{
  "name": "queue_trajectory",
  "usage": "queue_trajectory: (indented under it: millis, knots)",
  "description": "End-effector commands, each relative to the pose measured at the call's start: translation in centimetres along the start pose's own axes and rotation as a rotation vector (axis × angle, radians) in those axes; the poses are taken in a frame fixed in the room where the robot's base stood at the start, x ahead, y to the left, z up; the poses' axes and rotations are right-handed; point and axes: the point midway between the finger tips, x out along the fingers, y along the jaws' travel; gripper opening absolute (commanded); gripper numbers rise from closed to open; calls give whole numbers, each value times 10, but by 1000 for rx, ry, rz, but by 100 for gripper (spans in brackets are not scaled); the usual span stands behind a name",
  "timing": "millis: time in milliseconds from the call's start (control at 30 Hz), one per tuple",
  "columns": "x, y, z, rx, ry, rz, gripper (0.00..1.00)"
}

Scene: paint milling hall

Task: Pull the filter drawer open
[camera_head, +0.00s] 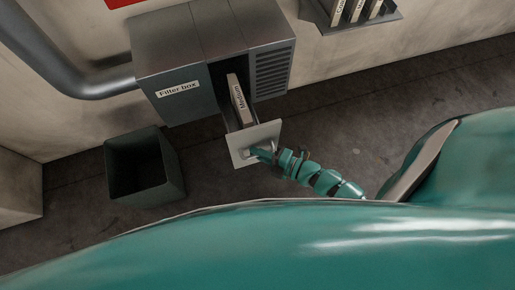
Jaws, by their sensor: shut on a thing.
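The grey filter box (190,65) is fixed at the wall, with a "Filter box" label on its front. Its filter drawer (255,142) stands out from the box toward me, its pale square front plate well clear of the opening. A filter labelled "Medium" (239,100) sits in the drawer, partly inside the box. My gripper (262,152) is at the front plate, shut on the drawer handle. The fingers and the handle are small here, and the handle is mostly hidden by my gripper.
An open dark bin (142,168) stands on the floor left of the drawer. A wall rack (352,14) with several labelled filters hangs at upper right. A thick pipe (75,80) enters the box from the left. The floor right of the drawer is clear.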

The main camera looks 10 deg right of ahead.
Motion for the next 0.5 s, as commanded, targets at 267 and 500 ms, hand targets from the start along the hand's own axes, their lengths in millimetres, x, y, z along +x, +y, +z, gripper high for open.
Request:
queue_trajectory:
  millis: [267,500]
  knots:
    - [0,0,1,1,-5,0,0]
    - [0,0,1,1,-3,0,20]
